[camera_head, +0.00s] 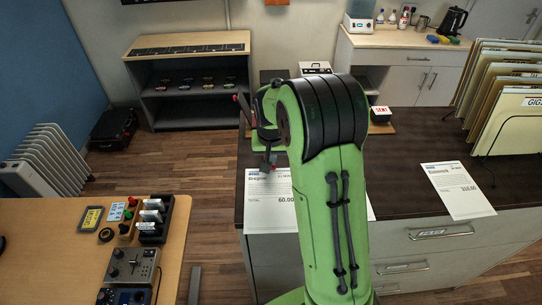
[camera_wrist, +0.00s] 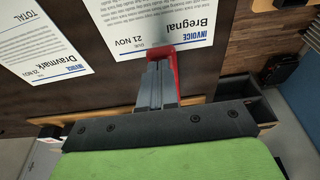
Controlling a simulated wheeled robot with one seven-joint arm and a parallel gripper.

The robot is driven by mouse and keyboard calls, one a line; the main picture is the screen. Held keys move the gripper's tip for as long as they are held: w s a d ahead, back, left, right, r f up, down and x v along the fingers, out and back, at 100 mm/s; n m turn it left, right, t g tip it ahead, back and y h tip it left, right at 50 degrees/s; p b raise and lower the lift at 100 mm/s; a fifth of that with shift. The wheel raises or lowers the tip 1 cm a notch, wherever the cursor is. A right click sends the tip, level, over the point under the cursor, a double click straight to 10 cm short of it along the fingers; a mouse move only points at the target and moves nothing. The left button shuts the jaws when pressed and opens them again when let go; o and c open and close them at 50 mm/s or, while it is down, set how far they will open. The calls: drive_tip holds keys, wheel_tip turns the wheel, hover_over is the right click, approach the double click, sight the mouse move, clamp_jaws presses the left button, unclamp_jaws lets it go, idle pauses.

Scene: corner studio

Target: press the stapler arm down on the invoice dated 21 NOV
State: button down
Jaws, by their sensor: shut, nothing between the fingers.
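The invoice headed Bregnal (camera_head: 270,190) lies flat on the dark counter, partly behind my arm. In the wrist view, the Bregnal invoice (camera_wrist: 205,22) reads 21 NOV.
A third invoice (camera_head: 457,190) lies further right on the dark counter (camera_head: 415,165). Folders in a rack (camera_head: 510,100) stand at the right, and a red SENT block (camera_head: 380,113) is behind my arm. A wooden desk (camera_head: 50,240) with devices is at the left.

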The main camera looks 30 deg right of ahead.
drive_tip(key=shift+s+a+f+b, duration=0.15)
drive_tip(key=shift+f+b, duration=0.2)
drive_tip(key=shift+f, duration=0.2)
drive_tip(key=shift+s+f+b, duration=0.15)
drive_tip(key=shift+f+b, duration=0.15)
drive_tip(key=shift+f, duration=0.2)
drive_tip(key=shift+s+r, duration=0.15)
drive_tip(key=p+v, duration=0.2)
drive_tip(key=w+p+v, duration=0.1)
drive_tip(key=p+v, duration=0.1)
drive_tip(key=v, duration=0.1)
drive_tip(key=shift+w+r, duration=0.15)
drive_tip(key=shift+r, duration=0.05)
drive_tip(key=s+b+v, duration=0.1)
drive_tip(key=v, duration=0.7)
drive_tip(key=shift+s+a+r, duration=0.2)
drive_tip(key=shift+s+a, duration=0.05)
drive_tip(key=shift+s, duration=0.2)
